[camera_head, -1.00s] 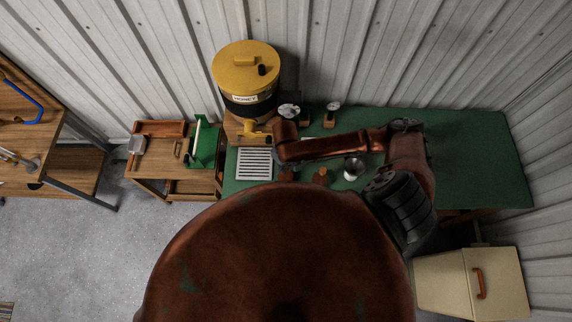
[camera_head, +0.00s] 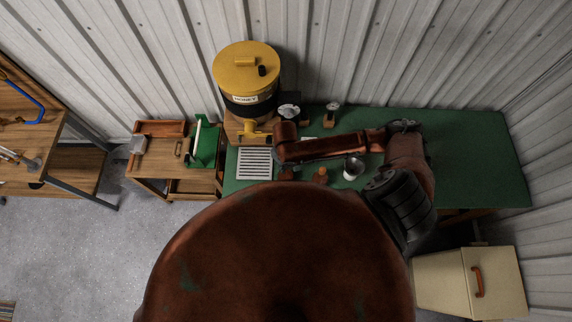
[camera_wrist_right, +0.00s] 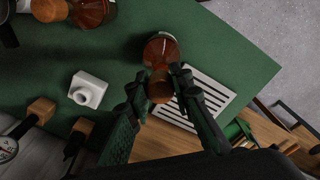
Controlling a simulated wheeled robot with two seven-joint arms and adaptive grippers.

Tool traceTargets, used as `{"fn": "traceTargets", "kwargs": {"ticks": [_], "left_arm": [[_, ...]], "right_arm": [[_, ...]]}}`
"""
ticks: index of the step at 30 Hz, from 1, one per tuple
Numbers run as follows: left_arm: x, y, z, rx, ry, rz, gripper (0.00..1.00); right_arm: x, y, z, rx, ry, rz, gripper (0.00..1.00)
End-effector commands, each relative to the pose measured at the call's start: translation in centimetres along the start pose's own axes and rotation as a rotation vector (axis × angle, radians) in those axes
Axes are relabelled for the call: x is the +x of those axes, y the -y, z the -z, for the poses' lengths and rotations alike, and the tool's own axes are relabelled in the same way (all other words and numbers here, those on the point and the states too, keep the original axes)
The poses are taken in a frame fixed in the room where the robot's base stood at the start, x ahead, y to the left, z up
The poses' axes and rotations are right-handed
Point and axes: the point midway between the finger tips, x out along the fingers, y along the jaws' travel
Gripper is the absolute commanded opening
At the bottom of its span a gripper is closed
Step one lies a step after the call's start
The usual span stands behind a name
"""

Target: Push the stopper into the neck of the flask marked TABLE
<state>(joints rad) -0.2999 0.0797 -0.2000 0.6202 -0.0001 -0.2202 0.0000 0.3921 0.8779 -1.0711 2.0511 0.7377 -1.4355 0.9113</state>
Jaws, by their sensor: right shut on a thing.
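In the right wrist view an amber flask (camera_wrist_right: 161,47) stands on the green bench, close to a slatted grille. My right gripper (camera_wrist_right: 160,80) is shut on a brown round stopper (camera_wrist_right: 160,88), one finger on each side. The stopper lines up over the flask and hides its neck, so I cannot tell how far in it sits. No marking is readable on this flask. A second amber flask (camera_wrist_right: 92,10) has a brown stopper (camera_wrist_right: 48,9) at its neck; it also shows in the head view (camera_head: 320,177). My left gripper is out of view.
The white grille (camera_wrist_right: 205,92) lies beside the flask. A small white block-shaped container (camera_wrist_right: 88,90) and wooden-based gauges (camera_wrist_right: 40,108) stand nearby. In the head view a yellow honey tank (camera_head: 246,75) stands behind the grille. The bench's right side (camera_head: 475,160) is clear.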

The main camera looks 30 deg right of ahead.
Motion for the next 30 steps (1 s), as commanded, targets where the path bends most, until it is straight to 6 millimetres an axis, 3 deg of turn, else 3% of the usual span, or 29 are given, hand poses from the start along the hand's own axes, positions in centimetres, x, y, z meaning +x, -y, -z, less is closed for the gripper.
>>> {"fn": "traceTargets", "kwargs": {"ticks": [30], "left_arm": [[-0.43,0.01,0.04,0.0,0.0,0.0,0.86]], "right_arm": [[0.73,0.02,0.0,0.0,0.0,0.0,0.08]]}}
